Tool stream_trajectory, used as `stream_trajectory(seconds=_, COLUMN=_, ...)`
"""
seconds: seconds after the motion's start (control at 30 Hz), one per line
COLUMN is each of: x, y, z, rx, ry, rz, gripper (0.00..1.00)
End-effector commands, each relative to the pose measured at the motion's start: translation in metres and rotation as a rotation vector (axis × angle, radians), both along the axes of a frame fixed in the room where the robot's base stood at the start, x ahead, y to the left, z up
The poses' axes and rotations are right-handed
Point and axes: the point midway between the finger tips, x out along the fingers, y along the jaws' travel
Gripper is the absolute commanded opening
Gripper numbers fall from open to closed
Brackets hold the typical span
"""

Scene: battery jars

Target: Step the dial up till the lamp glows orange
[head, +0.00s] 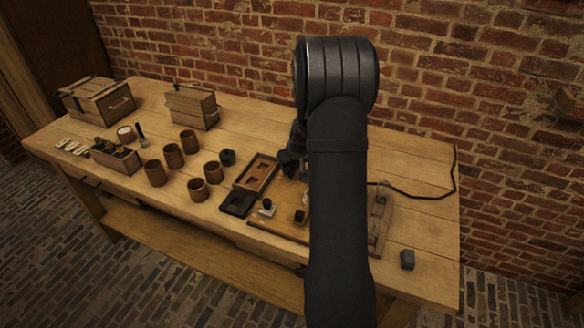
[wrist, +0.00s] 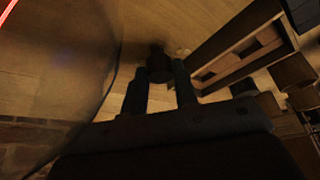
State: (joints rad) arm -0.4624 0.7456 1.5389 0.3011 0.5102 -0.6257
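My gripper (head: 292,162) is low over the back left part of the wooden board (head: 262,224), partly hidden by my arm in the head view. In the wrist view my two fingers (wrist: 159,72) stand apart, with a dark round knob (wrist: 158,60), perhaps the dial, between or just beyond their tips. I cannot tell whether they press on it. I cannot make out the lamp or its colour; my arm hides much of the board. A small black knob (head: 267,203) on a pale plate and a black block (head: 299,216) show on the board.
A wooden tray with recesses (head: 256,173) and a black tray (head: 237,203) lie left of the board. Several brown jars (head: 198,190) stand further left, with wooden boxes (head: 98,100) behind. A grey block (head: 407,259) and a black cable (head: 425,196) lie right.

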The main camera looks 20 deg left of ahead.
Motion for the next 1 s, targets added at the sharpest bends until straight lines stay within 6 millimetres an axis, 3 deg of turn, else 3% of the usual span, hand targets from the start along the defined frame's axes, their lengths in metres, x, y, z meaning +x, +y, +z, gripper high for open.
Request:
stream_trajectory(seconds=0.47, x=-0.0007, y=0.0006, z=0.0004, rx=-0.002, ry=-0.002, rz=-0.070, gripper=0.04)
stream_trajectory(seconds=1.0, x=-0.0023, y=0.0027, z=0.0003, rx=0.000, ry=0.000, rz=-0.393, gripper=0.04)
